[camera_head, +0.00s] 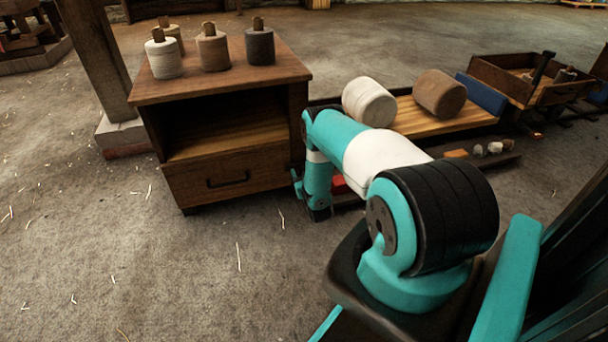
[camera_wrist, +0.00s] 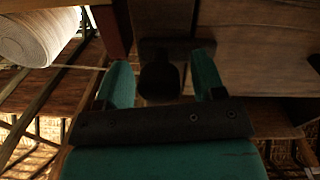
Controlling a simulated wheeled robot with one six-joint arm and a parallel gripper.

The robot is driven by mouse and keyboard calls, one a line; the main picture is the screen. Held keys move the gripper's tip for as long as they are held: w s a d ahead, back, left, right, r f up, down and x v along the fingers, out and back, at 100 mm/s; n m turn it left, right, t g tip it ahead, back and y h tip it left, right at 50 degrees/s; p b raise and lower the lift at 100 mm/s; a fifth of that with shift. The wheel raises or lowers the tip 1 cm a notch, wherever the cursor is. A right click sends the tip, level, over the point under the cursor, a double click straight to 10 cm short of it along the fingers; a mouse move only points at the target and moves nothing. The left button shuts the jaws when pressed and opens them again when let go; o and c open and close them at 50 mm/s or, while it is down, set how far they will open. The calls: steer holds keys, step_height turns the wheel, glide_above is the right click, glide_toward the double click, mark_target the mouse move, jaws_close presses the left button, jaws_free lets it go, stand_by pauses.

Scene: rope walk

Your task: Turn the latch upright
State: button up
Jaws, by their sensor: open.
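In the wrist view my gripper (camera_wrist: 162,66) is open, with one teal finger on each side of a dark, rounded piece (camera_wrist: 160,82). This piece looks like the latch. It stands out from a dark plate (camera_wrist: 185,46) on a brown wooden panel (camera_wrist: 255,50). It is too dark to tell which way it is turned, and I cannot tell whether the fingers touch it. In the head view my arm reaches down beside the right side of the wooden cabinet (camera_head: 225,135). The latch cannot be made out there.
Several spools, one of them dark (camera_head: 260,46), stand on the cabinet top. A white roll (camera_head: 369,102) and a brown roll (camera_head: 440,93) lie on a low wooden platform (camera_head: 420,118). A wooden crate (camera_head: 500,78) is at the right. The floor in front of the cabinet is clear.

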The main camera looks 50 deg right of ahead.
steer(key=c, duration=0.9)
steer(key=shift+n, duration=0.3)
steer(key=n+p, duration=0.2)
steer(key=n, duration=0.1)
steer(key=shift+r, duration=0.1)
steer(key=n+p, duration=0.2)
steer(key=n, duration=0.4)
steer(key=shift+a, duration=0.1)
steer(key=n+p, duration=0.1)
steer(key=n, duration=0.3)
steer(key=shift+n+t, duration=0.3)
steer(key=shift+n, duration=0.1)
steer(key=shift+f+n, duration=0.2)
steer(key=shift+n, duration=1.8)
steer(key=shift+y, duration=0.3)
